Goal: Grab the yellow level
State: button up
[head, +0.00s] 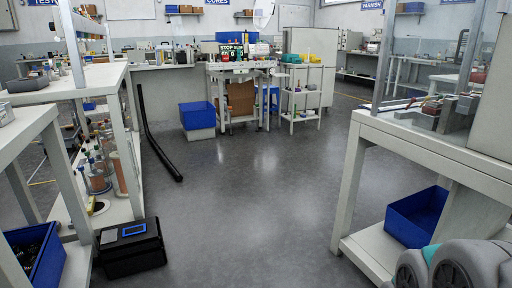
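I cannot make out a yellow level for certain. A small yellow item (92,204) lies on the low shelf at the left, too small to identify. A yellow-orange item (314,59) sits on the small white cart near the back, also too small to identify. Grey rounded links of my own arm show at the bottom right corner. My gripper is not in view.
A white workbench (440,150) stands at the right, with a blue bin (415,217) on its lower shelf. A black case (131,250) lies on the floor at the left, beside white shelving (120,205). A black strip (153,140) is farther back. The middle floor is clear.

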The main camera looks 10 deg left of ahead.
aim_at(91, 204)
jog(key=i+u, duration=0.75)
jog(key=u, duration=0.15)
jog(key=i+l+u, duration=0.3)
jog(key=u, duration=0.15)
jog(key=i+l+u, duration=0.6)
jog(key=l+u, duration=0.15)
jog(key=u, duration=0.15)
jog(key=i+l+u, duration=0.2)
jog(key=l+u, duration=0.15)
jog(key=l, duration=0.55)
jog(key=l+u, duration=0.35)
jog(key=l, duration=0.55)
